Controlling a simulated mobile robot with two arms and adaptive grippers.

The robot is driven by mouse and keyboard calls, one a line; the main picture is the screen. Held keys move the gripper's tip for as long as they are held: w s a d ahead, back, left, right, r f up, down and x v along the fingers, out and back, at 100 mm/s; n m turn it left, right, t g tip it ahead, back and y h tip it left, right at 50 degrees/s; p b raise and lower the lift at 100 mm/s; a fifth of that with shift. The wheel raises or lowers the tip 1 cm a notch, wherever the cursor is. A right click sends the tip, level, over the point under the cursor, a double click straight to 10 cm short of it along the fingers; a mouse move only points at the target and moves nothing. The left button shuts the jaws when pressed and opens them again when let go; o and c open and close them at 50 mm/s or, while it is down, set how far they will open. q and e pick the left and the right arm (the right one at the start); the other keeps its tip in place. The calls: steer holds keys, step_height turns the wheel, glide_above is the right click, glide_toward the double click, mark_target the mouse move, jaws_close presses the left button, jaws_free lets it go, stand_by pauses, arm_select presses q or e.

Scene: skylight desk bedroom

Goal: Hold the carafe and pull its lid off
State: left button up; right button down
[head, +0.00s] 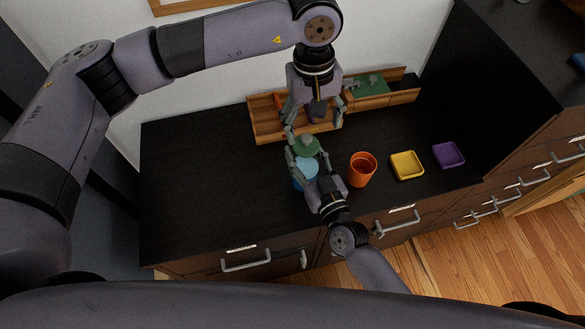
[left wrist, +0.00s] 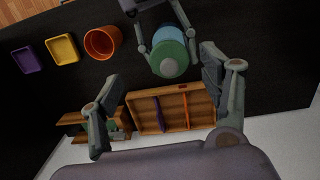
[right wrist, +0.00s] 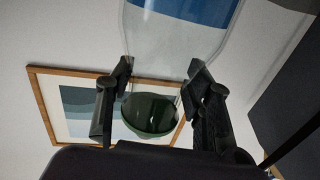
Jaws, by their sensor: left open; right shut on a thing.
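The carafe (head: 305,171) is clear with a blue lower part and stands near the middle of the black desk top. Its round green lid (head: 306,146), with a small grey knob, sits on its top; it also shows in the left wrist view (left wrist: 169,58). My right gripper (right wrist: 161,72) is shut on the carafe, one finger on each side of the glass below the lid. My left gripper (left wrist: 160,68) is open and empty, above and behind the carafe. Its fingers are spread wide on either side of the lid in its wrist view, apart from it.
An orange cup (head: 362,169) stands close right of the carafe. A yellow tray (head: 407,165) and a purple tray (head: 448,155) lie further right. A divided wooden organizer (left wrist: 143,117) is at the back near the wall. The desk's left part is clear.

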arm_select(q)
steer(key=s+d+r+n+g+h, duration=0.1)
steer(key=s+d+n+g+h, duration=0.55)
steer(key=s+d, duration=0.75)
step_height(320, 180, up, 11)
steer(key=s+n+t+h, duration=0.1)
steer(key=s+n+h, duration=0.2)
steer(key=n+h, duration=1)
steer(key=w+a+r+n+t+h, duration=0.2)
steer(key=w+a+n+t+h, duration=0.3)
steer(key=n+t, duration=0.8)
arm_select(e)
steer(key=shift+f, duration=0.1)
arm_select(q)
steer(key=n+t+y, duration=0.8)
steer(key=n+y, duration=1)
steer(key=n, duration=1.2)
glide_toward(304, 143)
steer(key=shift+g, duration=0.25)
steer(key=x, duration=1.1)
steer(key=shift+w+r, duration=0.15)
steer(key=shift+r, duration=0.1)
